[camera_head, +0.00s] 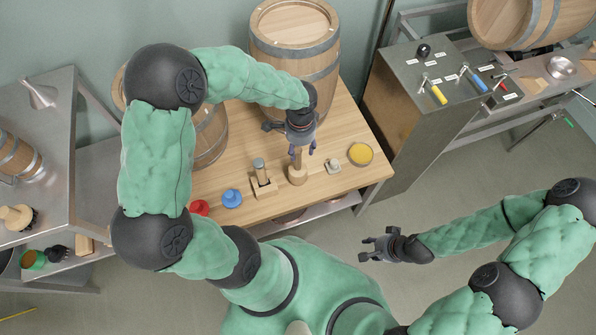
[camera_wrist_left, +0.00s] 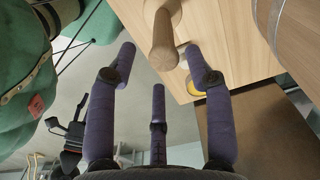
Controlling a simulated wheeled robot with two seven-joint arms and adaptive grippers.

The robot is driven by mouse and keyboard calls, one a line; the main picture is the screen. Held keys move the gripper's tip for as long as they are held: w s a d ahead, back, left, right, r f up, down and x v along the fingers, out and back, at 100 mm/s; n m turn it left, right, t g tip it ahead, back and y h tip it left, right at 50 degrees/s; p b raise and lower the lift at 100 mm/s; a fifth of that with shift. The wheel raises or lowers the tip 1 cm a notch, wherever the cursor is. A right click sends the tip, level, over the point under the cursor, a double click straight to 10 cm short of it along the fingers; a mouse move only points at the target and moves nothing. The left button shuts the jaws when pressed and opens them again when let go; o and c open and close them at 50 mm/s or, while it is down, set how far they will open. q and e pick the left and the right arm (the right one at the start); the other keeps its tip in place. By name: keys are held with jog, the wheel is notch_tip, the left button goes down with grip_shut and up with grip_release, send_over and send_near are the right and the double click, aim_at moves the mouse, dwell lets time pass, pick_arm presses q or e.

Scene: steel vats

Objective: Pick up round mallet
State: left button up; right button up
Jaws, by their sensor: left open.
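The round mallet (camera_head: 297,176) is pale wood and stands on its head on the wooden table, its handle pointing up. In the left wrist view the mallet's handle (camera_wrist_left: 164,42) points toward the camera, with the round head beyond it. My left gripper (camera_head: 301,150) is open right above the mallet, fingers pointing down around the handle's top. In the left wrist view the handle end shows between the spread fingertips of my left gripper (camera_wrist_left: 158,62); I see no contact. My right gripper (camera_head: 370,248) is open and empty, away from the table over the floor.
On the wooden table (camera_head: 236,120) stand a wooden block with a metal cylinder (camera_head: 262,182), a blue piece (camera_head: 232,198), a red piece (camera_head: 199,208), a small metal piece (camera_head: 333,166) and a yellow dish (camera_head: 360,154). A large barrel (camera_head: 294,45) stands close behind my left gripper.

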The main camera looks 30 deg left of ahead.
aim_at(298, 155)
pick_arm(q)
jog(key=f, duration=0.1)
jog(key=f+b, duration=0.1)
jog(key=f, duration=0.1)
jog(key=f+b, duration=0.1)
jog(key=f, duration=0.1)
jog(key=shift+a+f, duration=0.1)
jog(key=shift+a, duration=0.3)
grip_shut()
